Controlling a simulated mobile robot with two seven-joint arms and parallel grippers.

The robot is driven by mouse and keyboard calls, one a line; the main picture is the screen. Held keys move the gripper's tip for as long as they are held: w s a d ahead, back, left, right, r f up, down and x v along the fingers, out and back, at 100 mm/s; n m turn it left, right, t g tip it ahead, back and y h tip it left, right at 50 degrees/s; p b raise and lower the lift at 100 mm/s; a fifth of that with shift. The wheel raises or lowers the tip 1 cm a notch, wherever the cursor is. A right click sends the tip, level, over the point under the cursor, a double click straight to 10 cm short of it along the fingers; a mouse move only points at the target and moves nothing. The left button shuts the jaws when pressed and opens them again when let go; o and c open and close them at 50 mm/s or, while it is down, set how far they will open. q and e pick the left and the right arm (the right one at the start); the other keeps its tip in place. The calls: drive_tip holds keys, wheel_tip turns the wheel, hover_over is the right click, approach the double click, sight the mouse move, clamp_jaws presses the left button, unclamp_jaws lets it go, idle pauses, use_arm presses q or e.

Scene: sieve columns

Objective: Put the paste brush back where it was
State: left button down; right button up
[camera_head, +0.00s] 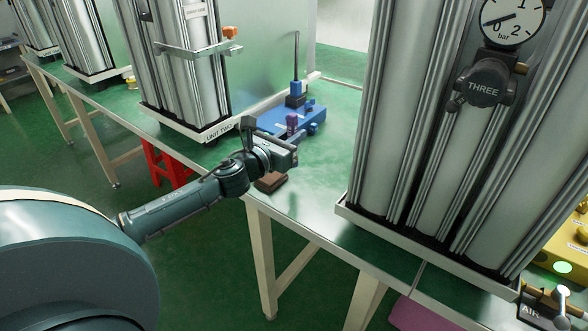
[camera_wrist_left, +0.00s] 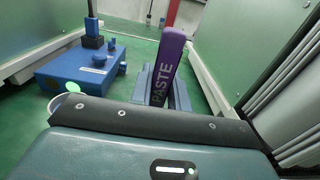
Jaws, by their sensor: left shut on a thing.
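The paste brush (camera_wrist_left: 163,72) shows in the left wrist view as an upright purple handle lettered PASTE, leaning slightly right. Its purple end (camera_head: 292,122) also shows in the head view, just beyond my left gripper (camera_head: 291,143). My left gripper is shut on the brush over the bench, near its front edge. In the left wrist view the jaws (camera_wrist_left: 168,96) are around the handle; its lower part is hidden behind the wrist housing. My right gripper is in neither view.
A blue box (camera_head: 313,117) with an upright rod stands on the bench (camera_head: 318,178) behind the gripper. A brown block (camera_head: 271,182) lies at the front edge. The UNIT TWO column (camera_head: 190,80) is left; the THREE column (camera_head: 400,130) is right. A red stool (camera_head: 160,165) is below.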

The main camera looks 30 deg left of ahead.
use_arm(q)
wheel_tip(320, 180, down, 3)
drive_tip(key=shift+r+b, duration=0.1)
drive_tip(key=shift+b, duration=0.2)
wheel_tip(320, 180, down, 2)
drive_tip(key=shift+f+b, duration=0.25)
drive_tip(key=shift+b, duration=0.2)
drive_tip(key=shift+f, duration=0.45)
drive_tip(key=c, duration=1.3)
unclamp_jaws()
drive_tip(key=shift+c, duration=0.2)
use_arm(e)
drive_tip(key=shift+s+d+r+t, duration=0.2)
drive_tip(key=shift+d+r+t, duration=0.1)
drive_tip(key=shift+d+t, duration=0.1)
